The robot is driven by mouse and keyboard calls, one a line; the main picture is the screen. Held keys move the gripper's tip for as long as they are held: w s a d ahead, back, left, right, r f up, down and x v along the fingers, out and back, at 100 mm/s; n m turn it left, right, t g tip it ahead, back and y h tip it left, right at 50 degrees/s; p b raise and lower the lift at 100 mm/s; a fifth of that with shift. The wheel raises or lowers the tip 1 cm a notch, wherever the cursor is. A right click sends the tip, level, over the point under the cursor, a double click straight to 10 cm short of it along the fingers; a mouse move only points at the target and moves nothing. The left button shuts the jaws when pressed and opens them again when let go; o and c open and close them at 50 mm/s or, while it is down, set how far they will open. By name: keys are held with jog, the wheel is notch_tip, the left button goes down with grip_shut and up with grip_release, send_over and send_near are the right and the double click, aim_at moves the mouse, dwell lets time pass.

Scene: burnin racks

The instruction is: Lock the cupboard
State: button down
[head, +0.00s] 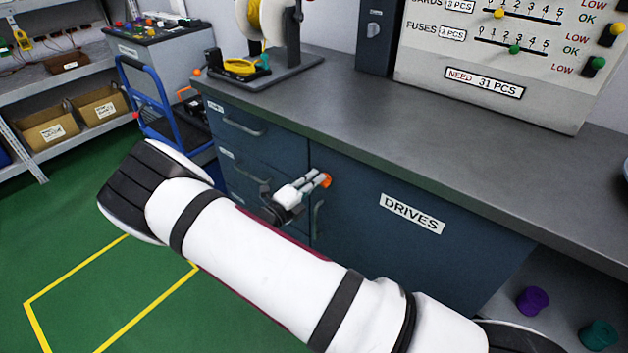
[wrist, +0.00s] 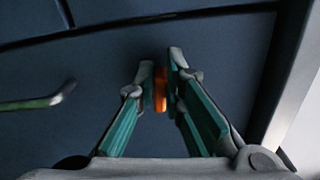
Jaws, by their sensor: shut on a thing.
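The cupboard (head: 365,235) is the dark blue door labelled DRIVES, under the grey worktop, and it looks closed. A small orange piece (head: 327,180) sits near its upper left corner, where a lock would be; it also shows in the wrist view (wrist: 160,90). My gripper (head: 322,179) is at that corner, with its fingers shut on the orange piece. In the wrist view my gripper (wrist: 163,80) has one finger on each side of it. The door's handle (head: 319,218) is just below. Whether the lock is turned is hidden by the fingers.
Drawers with handles (head: 243,127) stand left of the door. The worktop (head: 330,105) overhangs it and carries a spool stand (head: 280,70). A blue trolley (head: 160,110) is at the left. Green floor with yellow lines (head: 75,265) is free in front.

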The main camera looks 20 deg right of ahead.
jog(key=shift+a+f+n, duration=0.1)
jog(key=shift+f+n, duration=0.1)
jog(key=shift+n, duration=0.6)
jog(key=c, duration=1.7)
grip_release()
jog(key=v, duration=1.2)
